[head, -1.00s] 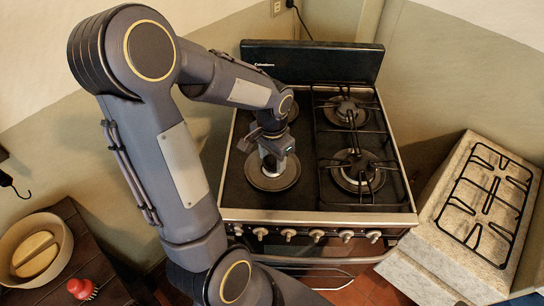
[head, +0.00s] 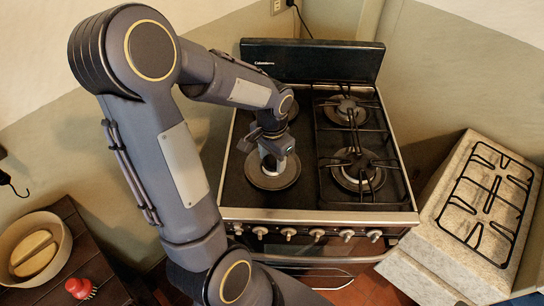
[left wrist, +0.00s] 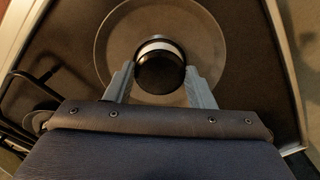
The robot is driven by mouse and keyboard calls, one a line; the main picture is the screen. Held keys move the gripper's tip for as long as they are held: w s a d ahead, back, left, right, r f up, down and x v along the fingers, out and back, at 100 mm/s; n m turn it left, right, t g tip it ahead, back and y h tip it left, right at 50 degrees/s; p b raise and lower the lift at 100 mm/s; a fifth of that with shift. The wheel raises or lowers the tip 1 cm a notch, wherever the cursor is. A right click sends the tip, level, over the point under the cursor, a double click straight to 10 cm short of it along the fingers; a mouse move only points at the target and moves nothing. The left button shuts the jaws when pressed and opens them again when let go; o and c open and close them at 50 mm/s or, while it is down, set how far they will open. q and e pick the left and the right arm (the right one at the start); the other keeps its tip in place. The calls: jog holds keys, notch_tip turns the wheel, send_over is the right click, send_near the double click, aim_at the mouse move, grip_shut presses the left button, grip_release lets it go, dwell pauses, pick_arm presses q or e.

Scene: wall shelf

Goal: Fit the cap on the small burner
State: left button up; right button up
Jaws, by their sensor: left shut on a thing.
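The small burner (head: 267,170) is at the front left of the stove, with a pale ring at its middle and a wide dark round plate around it. My left gripper (head: 274,152) is over this burner, pointing down. In the left wrist view it (left wrist: 160,84) is shut on the dark round cap (left wrist: 160,73), one finger on each side. The pale burner ring (left wrist: 160,45) shows just past the cap's far edge, so the cap looks a little off centre. The height between cap and burner is hard to judge. My right gripper is not in view.
A black grate (head: 355,163) covers the right half of the stove (head: 300,213). Another grate (head: 488,205) lies on the stone-topped block at right. A dark table at lower left holds a bowl (head: 62,238) and a red-handled brush (head: 78,287).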

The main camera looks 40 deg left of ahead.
pick_arm(q)
jog(key=o, duration=1.4)
jog(key=shift+c, duration=0.2)
jog(key=shift+r+p, duration=2.9)
jog(key=shift+r, duration=0.65)
jog(key=s+d+r+n+t+h, duration=0.3)
jog(key=s+d+r+t, duration=0.2)
jog(key=s+d+r, duration=0.4)
jog(key=s+d+b, duration=0.1)
jog(key=s, duration=0.3)
jog(key=shift+d+n+t+h, duration=0.2)
jog(key=shift+n+t+h, duration=0.1)
jog(key=shift+h, duration=0.1)
